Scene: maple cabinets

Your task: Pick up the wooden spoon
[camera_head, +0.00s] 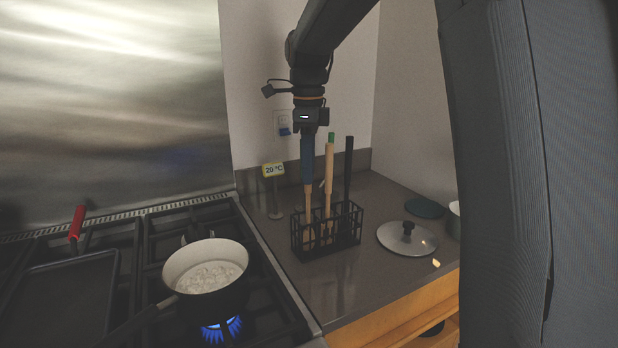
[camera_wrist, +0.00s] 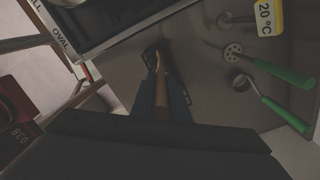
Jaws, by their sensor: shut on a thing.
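The wooden spoon (camera_head: 308,200) stands upright in the black wire rack (camera_head: 346,236) on the grey counter, with its lower end still between the rack's bars. My gripper (camera_head: 307,180) points straight down from above and its blue fingers are shut on the top of the spoon's handle. In the wrist view, the spoon (camera_wrist: 160,92) shows between the two blue fingers, above the dark rack (camera_wrist: 152,57). The fingers hide the top of the handle, and the bars partly hide the spoon's lower end.
A light-wood utensil with a green tip (camera_head: 329,168) and a black-handled utensil (camera_head: 348,168) stand close beside the spoon. A 20 °C sign (camera_head: 273,170) stands behind left. A pot (camera_head: 206,268) is left on the stove over a lit flame (camera_head: 221,328). A lid (camera_head: 407,238) lies right.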

